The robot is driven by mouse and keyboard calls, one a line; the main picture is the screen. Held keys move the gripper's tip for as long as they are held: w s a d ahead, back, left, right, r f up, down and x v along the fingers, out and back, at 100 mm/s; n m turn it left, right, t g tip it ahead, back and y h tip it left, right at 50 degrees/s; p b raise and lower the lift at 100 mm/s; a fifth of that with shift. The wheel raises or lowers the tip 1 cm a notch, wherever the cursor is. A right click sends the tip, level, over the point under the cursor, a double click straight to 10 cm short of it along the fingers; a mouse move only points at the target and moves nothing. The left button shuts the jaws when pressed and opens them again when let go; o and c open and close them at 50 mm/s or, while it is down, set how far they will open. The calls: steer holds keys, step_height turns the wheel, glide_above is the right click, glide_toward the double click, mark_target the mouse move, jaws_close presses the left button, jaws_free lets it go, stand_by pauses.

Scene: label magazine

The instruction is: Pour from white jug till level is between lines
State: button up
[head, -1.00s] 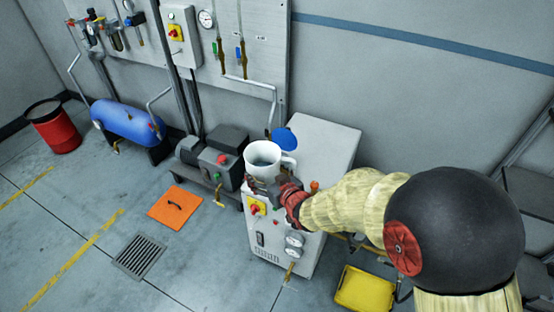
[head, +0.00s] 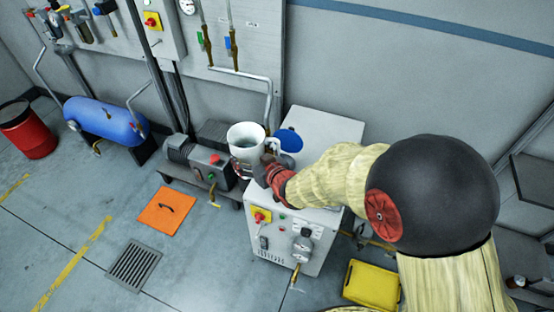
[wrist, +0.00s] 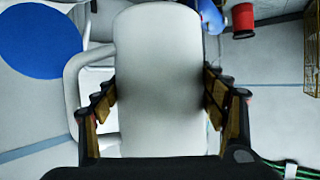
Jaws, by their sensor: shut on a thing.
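The white jug (head: 243,147) is in the head view, over the far left part of the white cabinet (head: 322,139). It looks about upright, its open top shows a grey-blue liquid surface, and its handle is on the right. My gripper (wrist: 158,88) is shut on the jug's body, with one finger on each side in the wrist view. In that view the jug's pale wall (wrist: 158,50) fills the middle and its handle (wrist: 72,90) is at left. I cannot make out level lines in either view. Whatever is directly under the jug is hidden.
A blue disc (head: 289,140) lies on the cabinet top, close to the jug's handle. A pump unit (head: 205,160) stands at left, and a yellow container (head: 371,286) is on the floor at right.

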steer(key=shift+s+f+b, duration=0.3)
steer(key=shift+s+f, duration=0.1)
steer(key=shift+s+d+f+b, duration=0.1)
steer(key=shift+s+f+b, duration=0.1)
steer(key=shift+b, duration=0.15)
steer(key=shift+w+f+b, duration=0.2)
steer(key=shift+f+b, duration=0.6)
steer(key=shift+f, duration=0.2)
step_height(320, 180, down, 6)
steer(key=b, duration=0.6)
steer(key=shift+r, duration=0.2)
